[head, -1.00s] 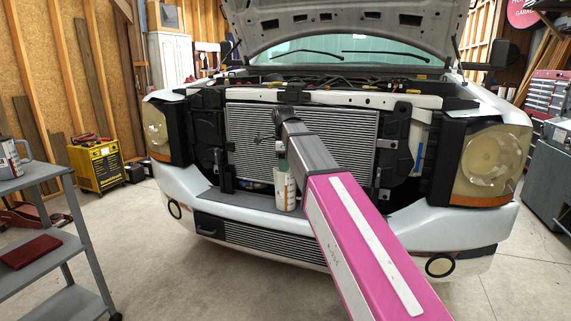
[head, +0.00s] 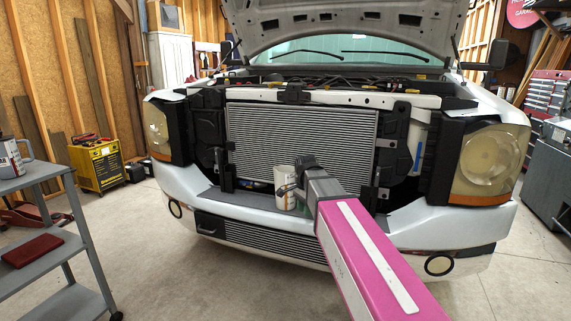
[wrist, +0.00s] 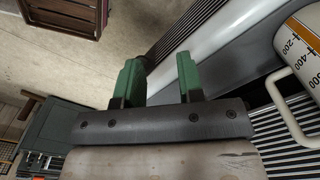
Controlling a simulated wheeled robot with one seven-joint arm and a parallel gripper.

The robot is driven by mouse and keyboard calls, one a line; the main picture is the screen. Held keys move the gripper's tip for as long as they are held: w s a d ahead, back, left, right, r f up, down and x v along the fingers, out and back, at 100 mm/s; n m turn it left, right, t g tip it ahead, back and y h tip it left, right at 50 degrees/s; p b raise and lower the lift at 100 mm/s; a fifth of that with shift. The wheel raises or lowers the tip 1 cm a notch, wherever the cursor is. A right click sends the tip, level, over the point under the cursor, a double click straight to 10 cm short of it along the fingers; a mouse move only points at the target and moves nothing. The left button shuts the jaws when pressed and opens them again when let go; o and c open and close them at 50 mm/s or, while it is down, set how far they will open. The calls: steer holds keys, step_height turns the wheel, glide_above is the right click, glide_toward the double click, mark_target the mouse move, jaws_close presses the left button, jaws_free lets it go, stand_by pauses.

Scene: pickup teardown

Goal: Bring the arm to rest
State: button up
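My arm (head: 368,250), pink with a grey end section, reaches from the lower right toward the front of the pickup (head: 220,212). Its end is low in front of the radiator, just right of a white measuring jug (head: 284,178) standing on the bumper ledge. In the wrist view my gripper (wrist: 159,72) has two green fingers spread apart with nothing between them. The jug (wrist: 300,60), with orange markings and a pale handle, is to the right of the fingers, apart from them. In the head view the fingers cannot be made out clearly.
The radiator (head: 300,140) and right headlight (head: 492,163) are exposed behind the bumper. A grey cart (head: 45,250) stands at left with a dark red item on its shelf. A yellow machine (head: 97,165) is farther back. Floor between cart and pickup is clear.

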steer(key=s+d+f+n, duration=0.5)
steer(key=s+f+n, duration=0.1)
steer(key=f, duration=0.4)
steer(key=s+d+f+n, duration=0.6)
steer(key=s+f, duration=0.2)
steer(key=f, duration=0.3)
steer(key=shift+s+d+f, duration=0.2)
steer(key=shift+s+d, duration=0.05)
steer(key=shift+s, duration=0.15)
